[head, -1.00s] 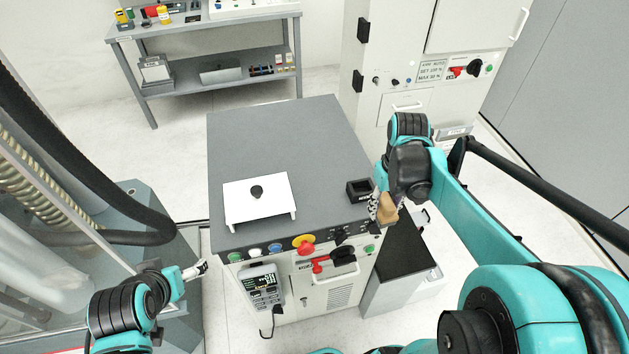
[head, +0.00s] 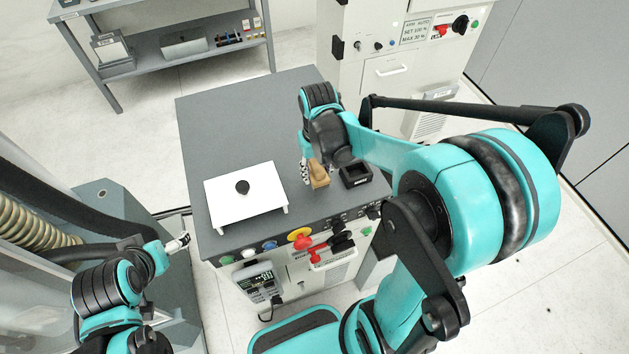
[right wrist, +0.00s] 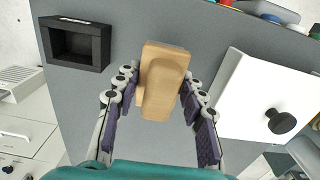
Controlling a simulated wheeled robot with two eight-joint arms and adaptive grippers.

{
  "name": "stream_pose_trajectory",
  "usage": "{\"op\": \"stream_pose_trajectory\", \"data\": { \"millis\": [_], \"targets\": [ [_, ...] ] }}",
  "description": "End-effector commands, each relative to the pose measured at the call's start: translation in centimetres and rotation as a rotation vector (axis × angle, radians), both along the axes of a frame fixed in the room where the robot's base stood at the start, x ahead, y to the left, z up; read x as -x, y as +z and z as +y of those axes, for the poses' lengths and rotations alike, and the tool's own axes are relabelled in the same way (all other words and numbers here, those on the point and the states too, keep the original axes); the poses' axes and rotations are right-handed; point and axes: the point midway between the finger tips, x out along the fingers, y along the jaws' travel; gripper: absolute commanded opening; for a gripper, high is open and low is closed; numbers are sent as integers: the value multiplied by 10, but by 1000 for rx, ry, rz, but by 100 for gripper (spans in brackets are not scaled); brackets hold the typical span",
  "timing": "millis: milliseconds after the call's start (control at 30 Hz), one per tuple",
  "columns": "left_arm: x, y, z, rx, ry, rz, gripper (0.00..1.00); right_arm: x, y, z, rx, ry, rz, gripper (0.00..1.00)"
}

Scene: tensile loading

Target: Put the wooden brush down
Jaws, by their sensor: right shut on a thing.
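The wooden brush (head: 319,178) is a small tan block with a rounded grip. It also shows in the right wrist view (right wrist: 163,80). My right gripper (head: 308,172) is shut on it, with a finger on each side (right wrist: 162,100). The brush is at the grey cabinet top (head: 240,115), between the white board and the black box; I cannot tell whether it touches the surface. The brush's underside is hidden. My left gripper (head: 179,243) is left of the cabinet, away from the brush; its fingers are too small to judge.
A small black open box (head: 356,174) stands just right of the brush. A white board with a black knob (head: 245,203) is at its left. Red and yellow controls (head: 301,239) line the cabinet's front edge. The back of the top is clear.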

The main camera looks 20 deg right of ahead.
Motion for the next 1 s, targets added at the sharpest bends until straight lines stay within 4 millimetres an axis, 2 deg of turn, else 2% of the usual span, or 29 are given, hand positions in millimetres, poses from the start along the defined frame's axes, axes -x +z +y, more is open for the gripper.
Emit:
{"op": "stream_pose_trajectory", "data": {
  "millis": [133,300,400,800,833,900,1000],
  "targets": [
    [0,-2,0,0,0,0,84,-3,-8,7,0,0,0,9],
    [0,-8,0,0,0,0,84,-4,-34,7,0,-1,0,9],
    [0,-10,0,0,0,0,84,-3,-44,6,0,-1,0,9],
    [0,-14,0,0,0,0,84,-3,-49,6,0,-1,0,9],
    [0,-13,0,0,0,0,84,-3,-48,6,0,-1,0,45],
    [0,-13,0,0,0,0,84,-3,-47,6,0,-1,0,61],
    [0,-12,0,0,0,0,84,-3,-47,6,0,-1,0,61]
  ]
}}
